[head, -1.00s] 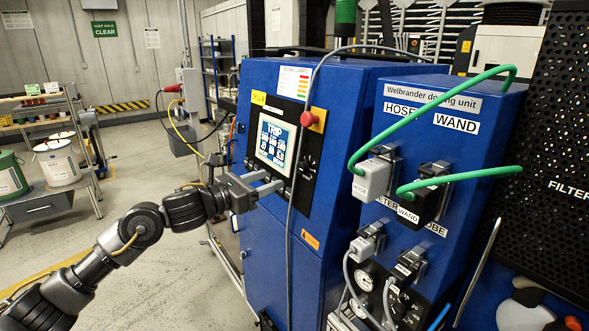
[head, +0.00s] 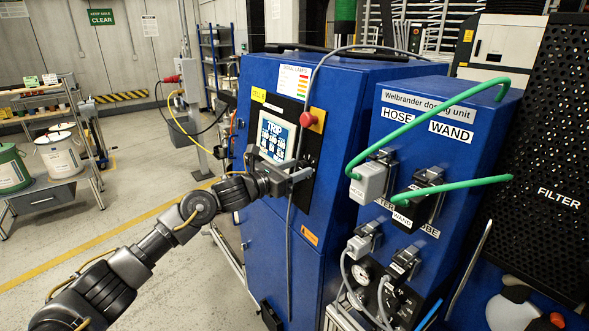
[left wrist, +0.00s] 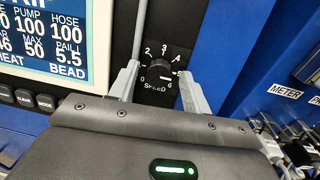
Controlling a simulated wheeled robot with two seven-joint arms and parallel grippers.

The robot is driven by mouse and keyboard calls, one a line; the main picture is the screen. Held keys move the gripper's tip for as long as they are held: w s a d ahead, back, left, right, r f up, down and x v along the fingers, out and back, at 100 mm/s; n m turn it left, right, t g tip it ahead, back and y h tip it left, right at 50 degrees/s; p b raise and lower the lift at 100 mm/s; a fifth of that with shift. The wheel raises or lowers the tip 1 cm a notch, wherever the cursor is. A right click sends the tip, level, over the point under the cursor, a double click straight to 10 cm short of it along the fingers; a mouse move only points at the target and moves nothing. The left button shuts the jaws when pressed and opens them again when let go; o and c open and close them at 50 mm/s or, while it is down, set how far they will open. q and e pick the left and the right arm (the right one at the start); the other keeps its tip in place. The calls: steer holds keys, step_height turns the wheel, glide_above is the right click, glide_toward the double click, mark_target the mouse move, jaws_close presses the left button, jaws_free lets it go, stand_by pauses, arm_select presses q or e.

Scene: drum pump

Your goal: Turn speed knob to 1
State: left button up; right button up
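The black speed knob (left wrist: 158,71) sits on a dark dial plate marked 0 to 6, with "SPEED" printed below. A light mark on the knob points to the lower right, near 5 and 6. In the left wrist view my left gripper (left wrist: 160,88) is open, with one finger on each side of the knob and dial. Whether the fingers touch the panel cannot be told. In the head view the left gripper (head: 298,172) is at the blue unit's control panel and hides the knob. My right gripper is not in view.
A display reading "TRIP" (head: 275,135) is left of the dial, with buttons (left wrist: 24,97) below it. A grey cable (head: 300,112) hangs down the panel. A red emergency button (head: 308,119) is above. Green hoses (head: 430,115) loop at the right.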

arm_select(q)
steer(key=c, duration=0.8)
steer(key=shift+c, duration=0.2)
